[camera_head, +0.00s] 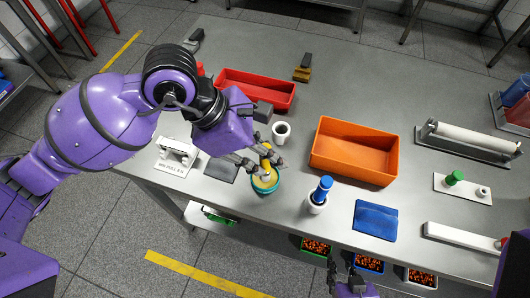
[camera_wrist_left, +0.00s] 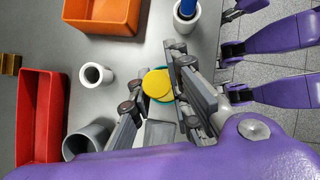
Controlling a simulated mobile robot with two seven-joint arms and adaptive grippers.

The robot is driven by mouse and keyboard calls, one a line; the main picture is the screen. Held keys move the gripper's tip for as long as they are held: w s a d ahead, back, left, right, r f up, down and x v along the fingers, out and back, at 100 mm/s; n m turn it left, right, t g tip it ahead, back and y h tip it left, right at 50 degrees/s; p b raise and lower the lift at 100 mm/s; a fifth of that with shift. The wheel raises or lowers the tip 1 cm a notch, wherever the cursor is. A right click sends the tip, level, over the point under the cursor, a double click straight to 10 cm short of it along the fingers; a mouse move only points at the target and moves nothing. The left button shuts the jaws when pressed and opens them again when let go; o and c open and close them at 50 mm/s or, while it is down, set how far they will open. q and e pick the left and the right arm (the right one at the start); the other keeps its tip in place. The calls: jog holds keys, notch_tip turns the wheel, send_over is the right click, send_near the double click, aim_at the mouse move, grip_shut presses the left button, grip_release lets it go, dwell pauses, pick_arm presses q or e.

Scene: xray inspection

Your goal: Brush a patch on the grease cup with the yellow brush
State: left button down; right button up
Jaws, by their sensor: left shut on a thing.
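The grease cup (camera_head: 264,189) is a small teal cup with yellow inside, upright near the table's front edge. My left gripper (camera_head: 261,168) is right over it, shut on the yellow brush (camera_head: 266,150), whose upper part shows between the fingers. The brush's lower end is hidden by the fingers and cup, so I cannot tell whether it touches the grease. In the left wrist view a yellow round shape (camera_wrist_left: 157,85) overlaps the cup's teal rim. My right gripper (camera_head: 341,276) is at the bottom edge in front of the table, fingertips apart and apparently empty.
A white cup (camera_head: 281,132) stands behind the grease cup, and a blue-handled tool (camera_head: 322,188) stands in a white holder (camera_head: 316,205) to its right. An orange bin (camera_head: 350,130), a red tray (camera_head: 268,92) and a blue pouch (camera_head: 376,220) are around.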

jog(key=shift+r, duration=0.1)
